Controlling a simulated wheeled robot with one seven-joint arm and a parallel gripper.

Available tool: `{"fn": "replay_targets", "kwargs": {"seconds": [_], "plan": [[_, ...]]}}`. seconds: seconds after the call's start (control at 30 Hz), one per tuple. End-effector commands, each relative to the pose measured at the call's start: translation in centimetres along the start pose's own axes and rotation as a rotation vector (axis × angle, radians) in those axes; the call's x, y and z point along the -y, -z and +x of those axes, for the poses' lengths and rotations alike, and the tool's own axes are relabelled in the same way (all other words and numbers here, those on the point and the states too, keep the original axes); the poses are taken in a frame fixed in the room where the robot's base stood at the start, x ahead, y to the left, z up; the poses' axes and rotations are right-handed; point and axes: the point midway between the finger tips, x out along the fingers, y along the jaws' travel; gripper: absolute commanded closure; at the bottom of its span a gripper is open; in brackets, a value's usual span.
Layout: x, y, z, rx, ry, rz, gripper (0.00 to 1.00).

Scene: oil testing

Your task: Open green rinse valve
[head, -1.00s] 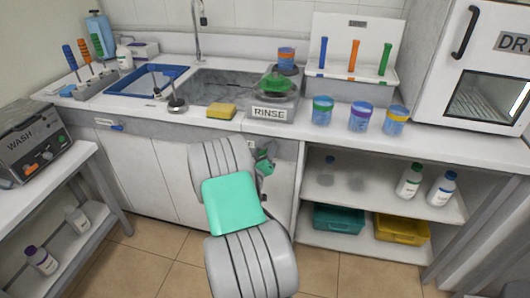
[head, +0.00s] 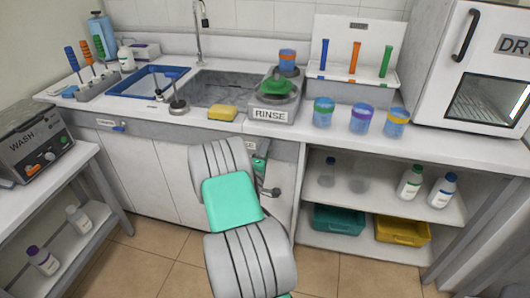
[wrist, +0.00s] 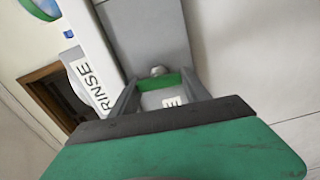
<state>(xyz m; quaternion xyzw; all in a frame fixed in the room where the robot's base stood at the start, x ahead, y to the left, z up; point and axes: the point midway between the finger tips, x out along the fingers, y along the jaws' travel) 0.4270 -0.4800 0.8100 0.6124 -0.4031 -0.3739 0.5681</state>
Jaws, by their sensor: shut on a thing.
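The green rinse valve is on the grey front panel below the counter. In the wrist view, its green part (wrist: 174,80) lies between the two grey fingers of my gripper (wrist: 159,80). A round metal knob sits just beyond it. My gripper is shut on the green part. A small white label shows between the fingers. In the head view, my arm's forearm hides most of the gripper and valve; only a small green and grey portion shows to its right. The RINSE station (head: 270,112) stands on the counter above, with a green dish (head: 276,86) on it.
The sink (head: 222,88) and yellow sponge (head: 222,113) are to the left of the station. Several banded beakers (head: 323,112) stand to its right. Open shelves (head: 385,197) with bottles and bins lie right of my arm. Floor is clear around the arm.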

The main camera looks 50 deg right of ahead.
Motion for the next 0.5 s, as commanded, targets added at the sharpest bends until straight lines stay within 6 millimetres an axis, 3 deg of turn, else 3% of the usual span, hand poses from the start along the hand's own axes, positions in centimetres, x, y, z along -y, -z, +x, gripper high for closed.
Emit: {"fn": "replay_targets", "kwargs": {"seconds": [0.5], "plan": [[0.12,0.00,-0.03,0.000,0.001,-0.093,0.86]]}}
